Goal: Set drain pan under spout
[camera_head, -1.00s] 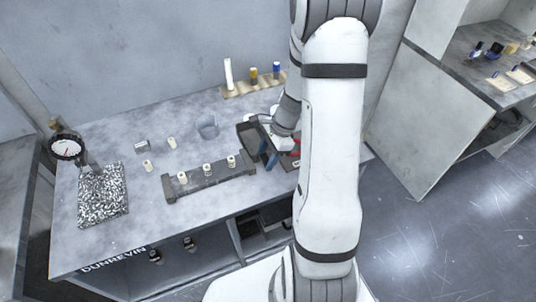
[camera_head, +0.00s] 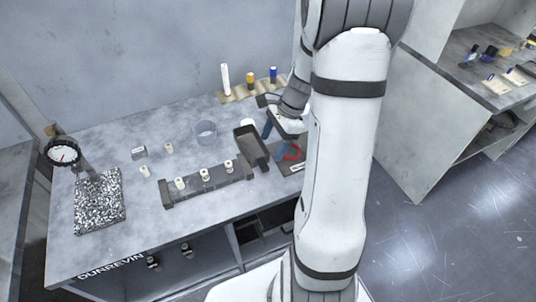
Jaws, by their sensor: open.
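A dark rectangular pan (camera_head: 240,132), apparently the drain pan, lies on the grey bench behind the right end of a dark rack with several pale pegs (camera_head: 205,187). My gripper (camera_head: 274,140), with blue fingers, is open just right of the pan, with nothing seen between the fingers. I cannot tell whether a finger touches the pan. Right of the gripper, a red curved part (camera_head: 292,152) shows above a dark plate (camera_head: 289,168). My arm hides what lies further right. I cannot make out a spout clearly.
A clear beaker (camera_head: 205,132) stands left of the pan. A wooden holder (camera_head: 238,96) with several bottles is at the back. A round gauge (camera_head: 63,153) and a speckled slab (camera_head: 98,205) are at the left.

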